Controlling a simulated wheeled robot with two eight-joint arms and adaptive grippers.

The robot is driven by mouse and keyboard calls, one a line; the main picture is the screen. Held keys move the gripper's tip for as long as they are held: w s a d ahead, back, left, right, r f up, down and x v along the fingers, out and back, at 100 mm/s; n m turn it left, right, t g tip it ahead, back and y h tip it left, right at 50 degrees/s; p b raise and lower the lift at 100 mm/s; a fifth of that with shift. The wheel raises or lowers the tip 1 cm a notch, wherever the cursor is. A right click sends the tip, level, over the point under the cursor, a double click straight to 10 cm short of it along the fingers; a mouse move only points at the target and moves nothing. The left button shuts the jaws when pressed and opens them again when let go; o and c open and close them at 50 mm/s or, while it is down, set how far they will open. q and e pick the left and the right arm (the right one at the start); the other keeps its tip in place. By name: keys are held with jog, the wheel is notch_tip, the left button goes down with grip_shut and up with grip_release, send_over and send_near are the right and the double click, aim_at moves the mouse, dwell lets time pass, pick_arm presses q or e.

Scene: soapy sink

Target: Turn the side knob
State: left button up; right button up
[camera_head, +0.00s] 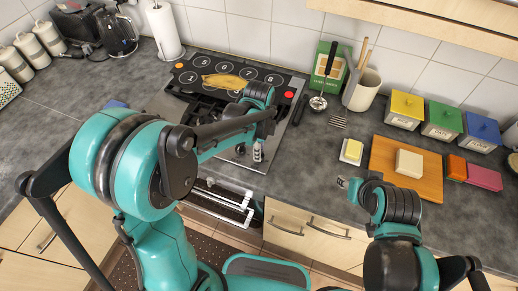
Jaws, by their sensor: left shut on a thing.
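A silver metal plate (222,152) with a black panel (262,78) of numbered circles is set in the counter. An orange round piece (178,65) and a red one (288,95) sit near the panel's ends. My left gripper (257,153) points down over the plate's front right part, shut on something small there. The side knob is mostly hidden by the fingers and wrist, so its turn angle does not show. My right gripper (343,182) is over the counter's front, left of the cutting board; its opening is too small to tell.
A wooden cutting board (431,186) carries a pale block. A yellow sponge (351,150), a ladle (319,101) and a fork (339,120) lie near it. A utensil pot (361,91) and coloured boxes (405,108) stand behind. Counter left of the plate is mostly clear.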

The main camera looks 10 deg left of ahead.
pick_arm(q)
jog(key=shift+m, duration=1.1)
jog(key=o, duration=1.2)
notch_tip(320, 180, up, 12)
